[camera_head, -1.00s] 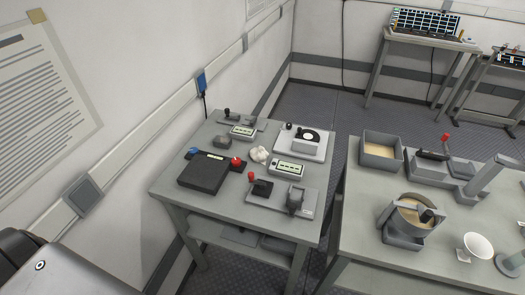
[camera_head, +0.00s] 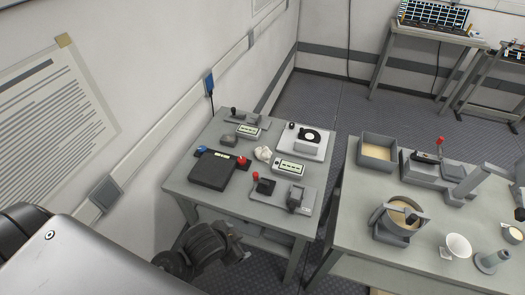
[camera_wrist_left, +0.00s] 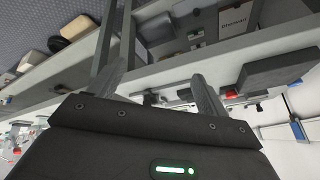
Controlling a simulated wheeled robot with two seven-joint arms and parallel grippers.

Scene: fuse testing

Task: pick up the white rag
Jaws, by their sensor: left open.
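The white rag (camera_head: 263,153) lies crumpled on the smaller grey table (camera_head: 232,205), among the devices near the table's middle. My left gripper (camera_head: 241,247) is open and empty in front of this table's near edge, low and apart from the rag. In the left wrist view its two spread fingers (camera_wrist_left: 163,85) have nothing between them, and I cannot make out the rag there. My right gripper is not in view.
A black box with a red button (camera_head: 213,170) stands left of the rag, and a grey meter (camera_head: 288,167) stands close on its right. A lever switch (camera_head: 284,194) is nearer the front edge. A larger table (camera_head: 350,235) with containers stands to the right.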

